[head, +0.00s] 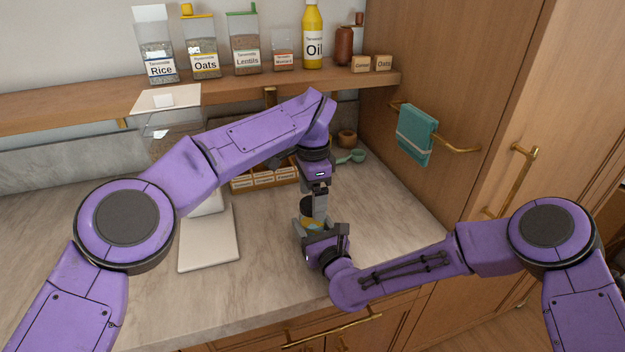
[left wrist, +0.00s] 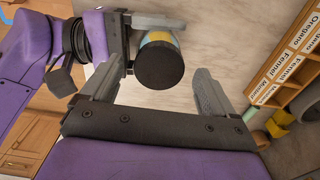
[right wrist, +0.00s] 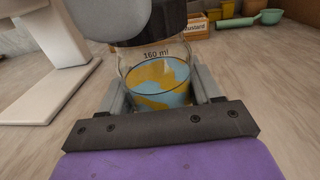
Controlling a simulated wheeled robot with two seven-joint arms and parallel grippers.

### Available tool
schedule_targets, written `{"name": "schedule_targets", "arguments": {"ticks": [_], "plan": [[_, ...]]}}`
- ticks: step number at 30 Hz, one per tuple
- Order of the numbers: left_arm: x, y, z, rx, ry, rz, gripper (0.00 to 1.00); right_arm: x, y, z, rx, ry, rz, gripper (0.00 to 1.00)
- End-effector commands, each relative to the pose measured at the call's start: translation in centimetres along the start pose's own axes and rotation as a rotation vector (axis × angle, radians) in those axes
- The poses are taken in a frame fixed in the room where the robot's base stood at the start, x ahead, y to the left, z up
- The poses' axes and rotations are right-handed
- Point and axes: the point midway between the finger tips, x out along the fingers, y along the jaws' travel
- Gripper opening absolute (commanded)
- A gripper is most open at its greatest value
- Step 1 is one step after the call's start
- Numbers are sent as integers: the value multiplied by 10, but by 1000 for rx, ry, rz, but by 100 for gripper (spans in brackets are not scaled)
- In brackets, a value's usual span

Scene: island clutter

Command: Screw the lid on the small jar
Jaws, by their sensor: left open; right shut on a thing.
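The small jar (right wrist: 155,78) is clear glass marked "160 ml" with a blue and yellow pattern, and stands upright in my right gripper (right wrist: 155,95). The jar also shows in the head view (head: 311,224). The black lid (left wrist: 160,66) sits on top of the jar; I cannot tell how tightly. My right gripper is shut on the jar's sides. My left gripper (left wrist: 158,95) is open and points down at the lid from above. Its fingers lie on either side of the lid in the left wrist view. One finger hides part of the lid in the right wrist view.
A spice rack (head: 268,180) stands behind the grippers, with a green scoop (head: 350,156) to its right. A white stand-like appliance (head: 209,245) is to the left. Containers line the shelf (head: 240,90). The marble counter to the right is clear.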

Motion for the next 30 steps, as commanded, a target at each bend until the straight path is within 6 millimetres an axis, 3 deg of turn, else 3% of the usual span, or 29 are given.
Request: {"name": "schedule_targets", "arguments": {"ticks": [12, 18, 25, 30], "plan": [[10, 0, 0, 0, 1, 0, 88, 0, 0, 1, 0, -2, 0, 0], [10, 0, 0, 0, 1, -1, 29, 0, 0, 1, 0, -2, 0, 0], [10, 0, 0, 52, 1, -1, 28, 0, 0, 1, 0, -2, 1, 0], [10, -1, 0, 435, 1, -2, 28, 0, 0, 1, 0, -2, 1, 0]]}}
